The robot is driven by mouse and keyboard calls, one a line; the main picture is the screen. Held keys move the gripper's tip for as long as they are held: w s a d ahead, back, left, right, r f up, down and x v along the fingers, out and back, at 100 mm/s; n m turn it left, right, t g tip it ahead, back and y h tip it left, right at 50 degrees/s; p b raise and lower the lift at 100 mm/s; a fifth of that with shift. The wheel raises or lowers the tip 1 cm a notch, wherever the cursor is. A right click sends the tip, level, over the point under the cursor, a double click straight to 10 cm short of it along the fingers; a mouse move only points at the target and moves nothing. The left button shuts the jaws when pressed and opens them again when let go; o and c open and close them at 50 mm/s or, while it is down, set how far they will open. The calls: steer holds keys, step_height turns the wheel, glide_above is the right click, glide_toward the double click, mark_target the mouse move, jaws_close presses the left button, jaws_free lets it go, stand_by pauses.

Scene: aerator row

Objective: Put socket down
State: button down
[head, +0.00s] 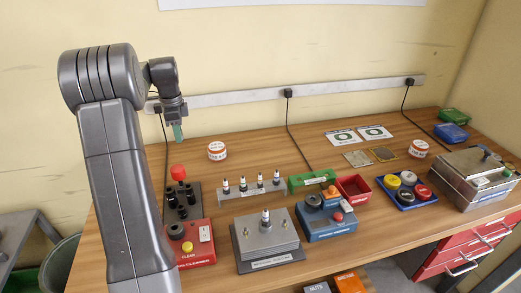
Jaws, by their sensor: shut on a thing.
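My gripper (175,118) is at the upper left, raised above the back left of the bench and pointing down. A small grey-green piece (178,133) shows at its tip; it is too small to tell jaw from held socket. It is clear of the bench. Below stands a dark rack (196,213) with several upright black sockets (181,190). A red knob-like thing (177,172) shows at the back of this rack, apart from the gripper.
In front of the dark rack is a red cleaner box (195,246). To the right are a grey rack (252,194) with several small fittings, a grey block fixture (266,240), a blue box (329,224) and a blue tray (405,206).

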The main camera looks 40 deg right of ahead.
mark_target(185, 164)
step_height(185, 164, down, 10)
steer(key=shift+a+r+p, duration=0.1)
steer(key=shift+p, duration=0.25)
steer(key=shift+f, duration=0.2)
steer(key=c, duration=1.2)
jaws_free()
steer(key=shift+o, duration=0.2)
step_height(185, 164, up, 12)
steer(key=shift+r, duration=0.15)
